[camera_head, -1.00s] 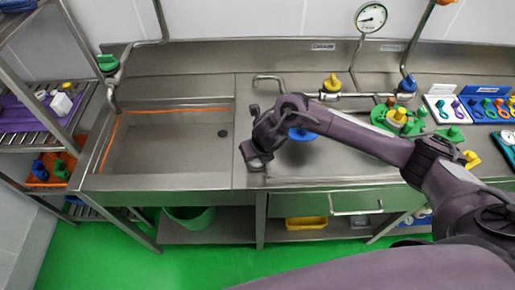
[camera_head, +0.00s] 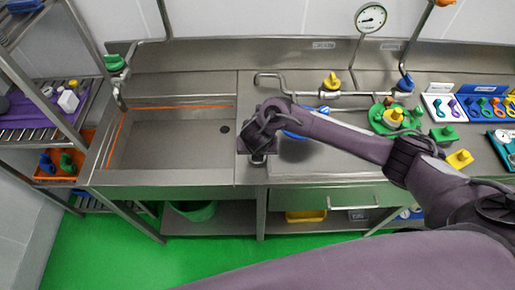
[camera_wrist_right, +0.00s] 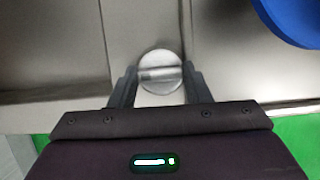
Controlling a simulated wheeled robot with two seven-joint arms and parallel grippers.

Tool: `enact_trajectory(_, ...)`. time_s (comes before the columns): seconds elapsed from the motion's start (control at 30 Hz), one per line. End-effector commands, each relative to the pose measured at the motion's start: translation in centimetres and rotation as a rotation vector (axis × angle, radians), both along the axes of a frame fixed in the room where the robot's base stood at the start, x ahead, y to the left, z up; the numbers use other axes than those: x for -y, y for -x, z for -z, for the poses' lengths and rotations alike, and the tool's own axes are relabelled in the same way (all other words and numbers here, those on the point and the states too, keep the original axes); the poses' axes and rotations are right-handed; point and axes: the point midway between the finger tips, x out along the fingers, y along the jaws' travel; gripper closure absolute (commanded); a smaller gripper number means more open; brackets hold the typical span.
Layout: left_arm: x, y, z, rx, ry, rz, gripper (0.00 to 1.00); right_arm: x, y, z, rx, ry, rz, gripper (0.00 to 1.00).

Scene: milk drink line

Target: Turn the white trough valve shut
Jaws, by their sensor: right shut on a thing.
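The white trough valve shows in the right wrist view as a round pale knob (camera_wrist_right: 160,72) with a raised bar across it. It sits near the front edge of the steel counter. My right gripper (camera_wrist_right: 160,82) is shut on it, with one finger on each side. In the head view my right gripper (camera_head: 257,152) points down beside the right edge of the trough (camera_head: 165,150), and the hand mostly hides the knob. The bar lies roughly left to right in the wrist view. My left gripper is not in view.
A blue round thing (camera_head: 292,135) lies on the counter, partly behind my right forearm; it also shows in the wrist view (camera_wrist_right: 295,18). A yellow valve (camera_head: 331,82) and a blue valve (camera_head: 405,84) sit on the pipe behind. Green and yellow parts stand at the right.

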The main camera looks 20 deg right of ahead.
Motion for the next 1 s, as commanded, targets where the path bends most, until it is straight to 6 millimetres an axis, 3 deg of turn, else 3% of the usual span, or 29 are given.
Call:
enact_trajectory(0.2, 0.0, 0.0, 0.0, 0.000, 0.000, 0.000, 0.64, 0.0, -0.2, -0.2, 0.005, -0.002, 0.006, 0.79)
enact_trajectory(0.23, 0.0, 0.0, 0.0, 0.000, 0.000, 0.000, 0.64, 0.0, -0.2, -0.2, 0.005, -0.002, 0.006, 0.54)
enact_trajectory(0.4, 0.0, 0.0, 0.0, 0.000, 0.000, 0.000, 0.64, 0.0, -0.1, -0.1, 0.004, -0.001, 0.003, 0.35)
enact_trajectory(0.73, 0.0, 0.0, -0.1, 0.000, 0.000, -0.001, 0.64, -0.1, 0.1, -0.5, 0.000, -0.002, 0.001, 0.35)
enact_trajectory(1.0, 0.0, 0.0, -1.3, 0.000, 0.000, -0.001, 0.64, -0.6, 1.6, -4.7, 0.002, -0.004, 0.000, 0.35)
